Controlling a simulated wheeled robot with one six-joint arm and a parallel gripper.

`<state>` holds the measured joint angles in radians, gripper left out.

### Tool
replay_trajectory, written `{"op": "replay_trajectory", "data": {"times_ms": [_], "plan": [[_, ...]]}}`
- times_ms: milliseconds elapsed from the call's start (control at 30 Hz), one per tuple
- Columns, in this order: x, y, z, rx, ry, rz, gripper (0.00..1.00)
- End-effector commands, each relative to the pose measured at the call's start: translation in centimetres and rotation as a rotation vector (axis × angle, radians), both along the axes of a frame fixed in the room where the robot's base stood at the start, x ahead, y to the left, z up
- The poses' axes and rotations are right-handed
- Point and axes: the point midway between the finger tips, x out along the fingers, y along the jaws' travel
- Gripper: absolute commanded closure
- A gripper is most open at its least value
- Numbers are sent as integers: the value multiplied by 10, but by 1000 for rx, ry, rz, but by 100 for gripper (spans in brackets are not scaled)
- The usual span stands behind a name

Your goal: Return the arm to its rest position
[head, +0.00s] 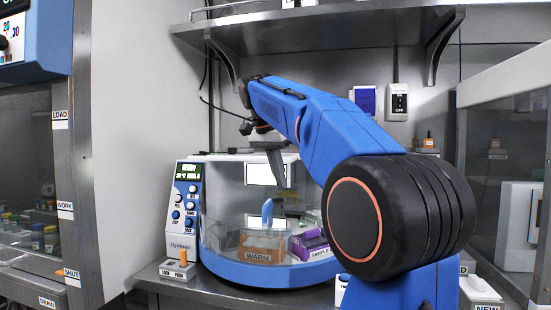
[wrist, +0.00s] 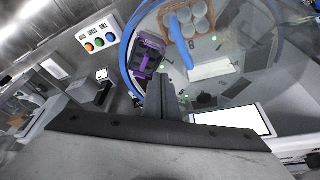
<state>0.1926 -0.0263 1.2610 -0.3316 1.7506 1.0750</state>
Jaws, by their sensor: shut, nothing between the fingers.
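My blue arm reaches from the lower right across the head view. My gripper (head: 281,184) hangs from its end, pointing down, in front of the clear-walled round machine (head: 275,277). Its fingers are together with nothing between them. In the wrist view the dark fingers of my gripper (wrist: 163,88) point toward the machine's inside and look closed. I cannot tell whether the gripper is within the machine's clear cover or in front of it.
Inside the machine are a rack labelled WARM (head: 258,256), a blue upright piece (head: 267,212) and a purple box (head: 306,248). A steel shelf (head: 320,30) runs above the arm. Glass-fronted cabinets stand at left (head: 72,190) and right (head: 463,150).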

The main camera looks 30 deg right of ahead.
Motion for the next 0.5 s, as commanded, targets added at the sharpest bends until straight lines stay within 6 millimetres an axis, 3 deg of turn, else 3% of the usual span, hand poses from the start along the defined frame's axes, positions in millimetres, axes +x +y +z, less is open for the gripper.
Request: {"op": "replay_trajectory", "data": {"times_ms": [233,500], "plan": [[10,10,38,-2,-2,1,100],[14,16,57,-1,-1,0,100]]}}
